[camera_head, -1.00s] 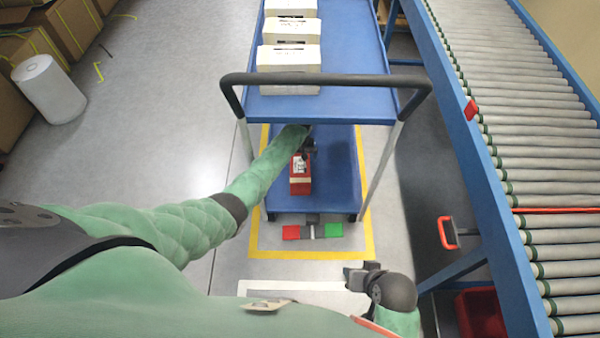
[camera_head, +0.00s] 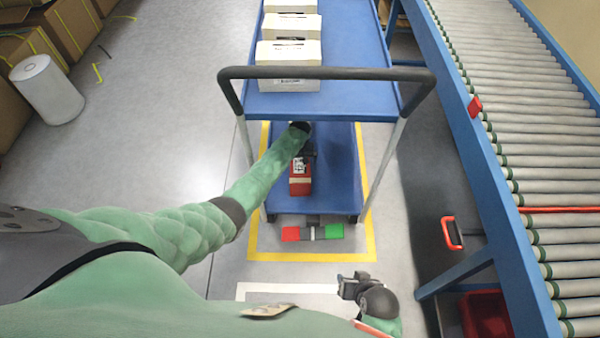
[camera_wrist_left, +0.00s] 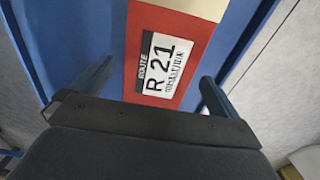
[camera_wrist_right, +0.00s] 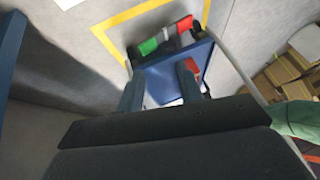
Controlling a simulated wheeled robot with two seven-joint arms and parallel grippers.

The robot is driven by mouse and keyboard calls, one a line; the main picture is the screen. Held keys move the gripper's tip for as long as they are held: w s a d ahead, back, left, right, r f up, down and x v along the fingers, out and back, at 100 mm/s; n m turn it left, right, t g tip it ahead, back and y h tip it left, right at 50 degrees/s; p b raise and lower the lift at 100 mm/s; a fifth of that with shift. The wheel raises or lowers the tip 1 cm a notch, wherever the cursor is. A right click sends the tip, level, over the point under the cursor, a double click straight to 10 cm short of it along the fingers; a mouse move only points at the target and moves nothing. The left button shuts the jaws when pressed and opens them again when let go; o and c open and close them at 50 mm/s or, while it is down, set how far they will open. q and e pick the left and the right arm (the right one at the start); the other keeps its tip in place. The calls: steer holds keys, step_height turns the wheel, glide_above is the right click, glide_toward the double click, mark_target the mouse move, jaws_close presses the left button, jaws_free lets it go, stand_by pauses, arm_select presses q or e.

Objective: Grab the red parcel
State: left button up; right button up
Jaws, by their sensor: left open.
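The red parcel (camera_head: 300,185) lies on the lower blue shelf of the cart, with a pale band across it and a white label. In the left wrist view the parcel (camera_wrist_left: 184,38) shows its "ROUTE R 21" label. My left gripper (camera_head: 304,153) is at the parcel's far end, under the upper shelf. In the left wrist view its two fingers (camera_wrist_left: 150,92) are spread, one on each side of the parcel, with nothing gripped. My right gripper (camera_head: 347,286) hangs in front of the cart, away from the parcel; its fingers (camera_wrist_right: 158,82) are apart and empty.
The cart's upper shelf (camera_head: 355,50) carries white boxes (camera_head: 288,62) above my left arm, behind a dark handle bar (camera_head: 330,73). A roller conveyor (camera_head: 540,170) runs along the right. Grey floor is clear at left, beyond it a white roll (camera_head: 47,88).

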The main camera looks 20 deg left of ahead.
mark_target(300, 165)
arm_select(q)
step_height(300, 165, down, 5)
steer(key=b, duration=0.5)
steer(key=shift+s+f+b, duration=0.1)
steer(key=shift+b, duration=0.3)
arm_select(e)
step_height(300, 165, down, 19)
steer(key=s+t, duration=0.1)
steer(key=t, duration=0.1)
steer(key=shift+s+m, duration=0.2)
steer(key=shift+m, duration=0.1)
arm_select(q)
steer(key=c, duration=1)
steer(key=shift+c, duration=1.4)
arm_select(e)
steer(key=shift+a+r, duration=0.1)
